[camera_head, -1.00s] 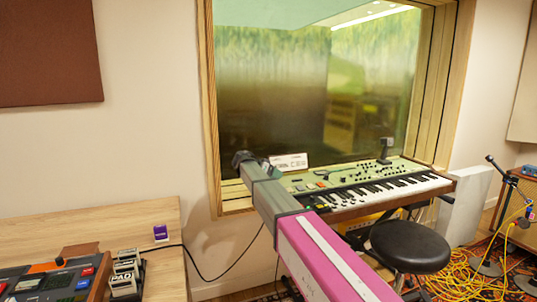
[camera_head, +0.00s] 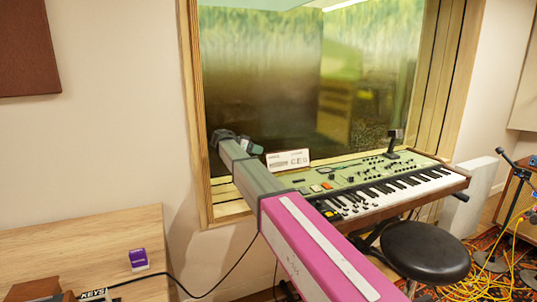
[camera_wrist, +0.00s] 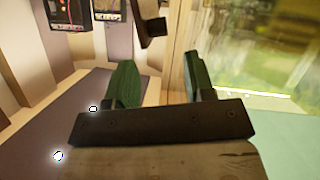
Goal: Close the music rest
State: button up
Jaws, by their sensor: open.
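The keyboard (camera_head: 385,190) stands under the window, with a green control panel behind its keys. An upright white panel with lettering (camera_head: 288,158) stands at its back left edge; it may be the music rest, but I cannot tell for sure. My gripper (camera_head: 238,143) is at the end of my outstretched arm, in the air and appearing left of the white panel. In the wrist view my gripper (camera_wrist: 158,66) shows two green fingers spread apart with nothing between them. No keyboard or music rest is recognisable in that view.
A black round stool (camera_head: 425,250) stands in front of the keyboard. A wooden table (camera_head: 80,240) with a purple box (camera_head: 139,259) is at the left. Yellow cables lie on the floor at right. The window frame (camera_head: 195,120) rises behind my gripper.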

aim_at(270, 154)
jog(key=shift+x, duration=3.6)
grip_shut()
